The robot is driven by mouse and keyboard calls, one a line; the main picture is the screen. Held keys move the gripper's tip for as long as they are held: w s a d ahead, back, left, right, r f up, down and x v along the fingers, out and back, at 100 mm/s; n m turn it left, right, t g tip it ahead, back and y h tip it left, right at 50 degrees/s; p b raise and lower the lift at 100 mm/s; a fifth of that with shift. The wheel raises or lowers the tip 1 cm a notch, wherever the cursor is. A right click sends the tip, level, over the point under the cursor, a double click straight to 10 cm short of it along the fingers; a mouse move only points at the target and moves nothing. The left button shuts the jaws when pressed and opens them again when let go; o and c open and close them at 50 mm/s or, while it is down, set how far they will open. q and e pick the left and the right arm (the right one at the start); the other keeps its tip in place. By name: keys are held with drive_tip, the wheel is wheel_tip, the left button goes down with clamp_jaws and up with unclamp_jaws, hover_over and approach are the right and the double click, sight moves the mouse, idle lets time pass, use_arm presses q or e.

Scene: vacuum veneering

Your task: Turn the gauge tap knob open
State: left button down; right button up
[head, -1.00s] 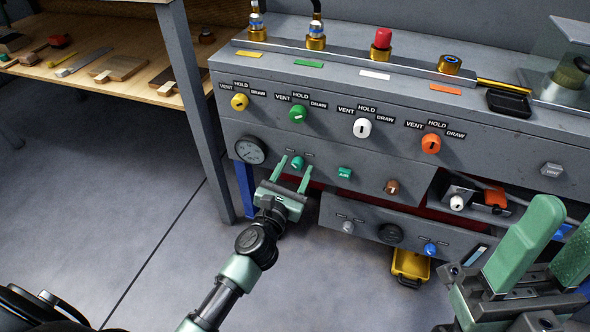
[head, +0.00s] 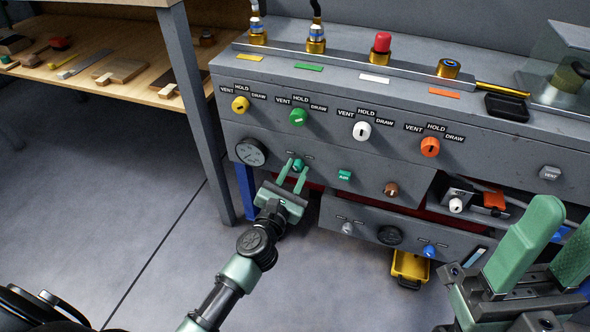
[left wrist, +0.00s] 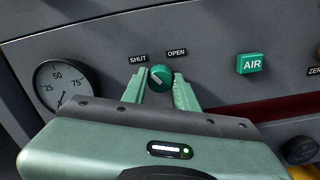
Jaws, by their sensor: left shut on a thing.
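The gauge tap knob (head: 298,164) is a small green round knob on the grey front panel, right of the gauge. In the left wrist view the knob (left wrist: 161,77) sits between the labels SHUT (left wrist: 138,59) and OPEN (left wrist: 176,52). Its pale mark points up and left, toward SHUT. My left gripper (head: 295,170) is shut on the knob, one finger on each side. My right gripper (head: 554,238) is at the lower right, away from the panel, with its two fingers apart and nothing seen between them.
A round gauge (head: 250,151) is left of the knob, and a green AIR button (head: 345,175) is to its right. Yellow, green, white and orange knobs line the panel above. A yellow bin (head: 409,267) stands below. The floor at left is clear.

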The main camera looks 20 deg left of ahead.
use_arm(q)
drive_tip(key=m+p, duration=0.2)
drive_tip(key=m, duration=0.2)
drive_tip(key=shift+r, duration=0.15)
drive_tip(key=m+p, duration=0.2)
drive_tip(key=m, duration=0.3)
use_arm(e)
drive_tip(key=w+a+f+g+h, duration=0.1)
drive_tip(key=w+f+g, duration=0.4)
drive_tip(key=w, duration=0.2)
drive_tip(key=w+a+f+g+h, duration=0.1)
drive_tip(key=w+f+g+h, duration=0.1)
drive_tip(key=w+f+g, duration=0.4)
use_arm(q)
drive_tip(key=m+p, duration=0.2)
drive_tip(key=m, duration=0.1)
drive_tip(key=shift+m, duration=0.3)
drive_tip(key=m+p, duration=0.2)
drive_tip(key=m, duration=0.1)
drive_tip(key=shift+m, duration=0.4)
use_arm(e)
drive_tip(key=s+d+f+g+h, duration=0.1)
drive_tip(key=f+g, duration=0.4)
drive_tip(key=f, duration=0.4)
drive_tip(key=s+d+f+g+h, duration=0.2)
drive_tip(key=f+g, duration=0.4)
drive_tip(key=f, duration=0.2)
drive_tip(key=shift+d+f+h, duration=0.15)
drive_tip(key=shift+f+h, duration=0.15)
drive_tip(key=shift+f, duration=0.05)
